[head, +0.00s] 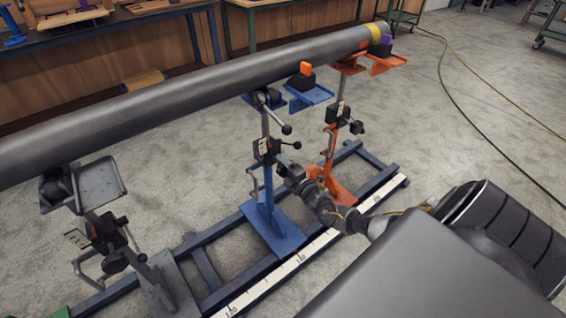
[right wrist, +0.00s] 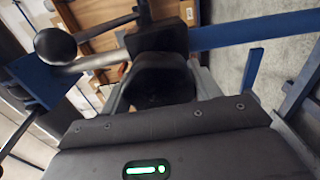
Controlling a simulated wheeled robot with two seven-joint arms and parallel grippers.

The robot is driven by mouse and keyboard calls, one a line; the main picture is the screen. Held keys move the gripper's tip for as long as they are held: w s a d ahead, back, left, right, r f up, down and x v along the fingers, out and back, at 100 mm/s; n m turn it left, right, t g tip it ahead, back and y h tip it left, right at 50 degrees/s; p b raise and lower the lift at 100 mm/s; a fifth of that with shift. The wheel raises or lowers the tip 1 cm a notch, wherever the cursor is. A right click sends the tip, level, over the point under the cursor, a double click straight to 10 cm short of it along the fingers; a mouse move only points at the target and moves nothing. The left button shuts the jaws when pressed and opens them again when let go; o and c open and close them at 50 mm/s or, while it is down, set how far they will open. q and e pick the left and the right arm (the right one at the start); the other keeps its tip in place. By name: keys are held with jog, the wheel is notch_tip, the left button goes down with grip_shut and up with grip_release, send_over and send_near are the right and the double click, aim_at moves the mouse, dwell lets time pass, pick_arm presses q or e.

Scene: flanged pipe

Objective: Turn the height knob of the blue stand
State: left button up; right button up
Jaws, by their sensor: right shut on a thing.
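The blue stand (head: 268,195) stands on the rail frame in the middle of the head view, its upright post holding a black clamp block (head: 266,149) and a lever with black ball ends. My right gripper (head: 284,168) reaches in from the right at the height of this block. In the right wrist view the black height knob (right wrist: 160,78) sits between the fingers of my right gripper (right wrist: 162,92), which is shut on it. The knob is mostly hidden by the gripper in the head view. My left gripper is not in view.
A long grey pipe (head: 180,88) lies across the stands. An orange stand (head: 333,150) is close behind the blue one, and a grey stand (head: 115,240) is at the left. The rail frame (head: 215,262) carries a white scale (head: 275,278). Open floor lies to the right.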

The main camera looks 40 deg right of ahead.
jog(key=shift+n, duration=1.2)
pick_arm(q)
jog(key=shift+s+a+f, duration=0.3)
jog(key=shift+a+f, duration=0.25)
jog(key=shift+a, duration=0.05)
pick_arm(e)
jog(key=shift+f, duration=0.1)
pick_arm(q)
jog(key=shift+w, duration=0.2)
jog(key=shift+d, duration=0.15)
